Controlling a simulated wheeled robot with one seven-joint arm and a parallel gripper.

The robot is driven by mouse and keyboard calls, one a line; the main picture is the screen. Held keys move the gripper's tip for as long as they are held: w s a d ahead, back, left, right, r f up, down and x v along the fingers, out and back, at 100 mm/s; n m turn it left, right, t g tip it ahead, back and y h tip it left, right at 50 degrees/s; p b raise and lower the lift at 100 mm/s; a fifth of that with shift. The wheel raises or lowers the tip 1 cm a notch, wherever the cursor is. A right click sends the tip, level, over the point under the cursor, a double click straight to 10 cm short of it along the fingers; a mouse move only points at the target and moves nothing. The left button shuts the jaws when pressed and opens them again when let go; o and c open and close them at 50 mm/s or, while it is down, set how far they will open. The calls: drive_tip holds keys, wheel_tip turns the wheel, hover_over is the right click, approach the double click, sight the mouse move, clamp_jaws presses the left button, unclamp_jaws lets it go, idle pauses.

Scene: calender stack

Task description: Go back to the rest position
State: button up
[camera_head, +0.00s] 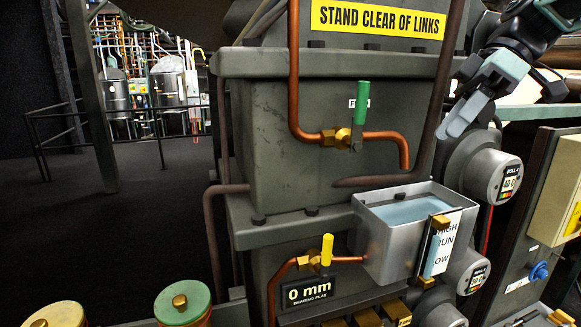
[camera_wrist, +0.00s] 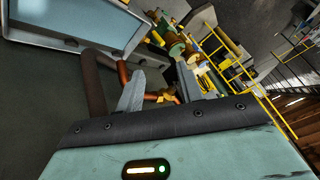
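My gripper (camera_head: 460,120) is raised at the upper right of the head view, in front of the machine and beside a dark vertical pipe. It is above and to the right of the open metal tank (camera_head: 375,250), apart from it. In the wrist view my gripper (camera_wrist: 158,78) shows two grey fingers spread apart, with nothing between them. No rest position is marked in either view.
A copper pipe with a green-handled valve (camera_head: 361,105) runs left of my gripper. A yellow-handled valve (camera_head: 327,252) sits lower. A round roll gauge (camera_head: 497,178) and a grey cabinet (camera_head: 515,235) stand close at right. Open dark floor (camera_head: 110,230) lies at left.

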drive_tip(key=s+a+f+m+h+b, duration=0.1)
drive_tip(key=s+a+f, duration=0.15)
drive_tip(key=f, duration=0.35)
drive_tip(key=s+a+f+m+h+b, duration=0.1)
drive_tip(key=s+a+f+b, duration=0.1)
drive_tip(key=a+f, duration=0.25)
drive_tip(key=s+a+f+m+h+b, duration=0.2)
drive_tip(key=s+f+b, duration=0.1)
drive_tip(key=s+f, duration=0.6)
drive_tip(key=s+a+f+m+t+h+b, duration=0.1)
drive_tip(key=s+f+b, duration=0.3)
drive_tip(key=s+f, duration=0.5)
wheel_tip(320, 180, down, 7)
drive_tip(key=shift+s+a+f+m+t+h, duration=0.2)
drive_tip(key=shift+s+a+m+t+h, duration=0.25)
drive_tip(key=shift+m+h, duration=0.35)
drive_tip(key=shift+w, duration=0.1)
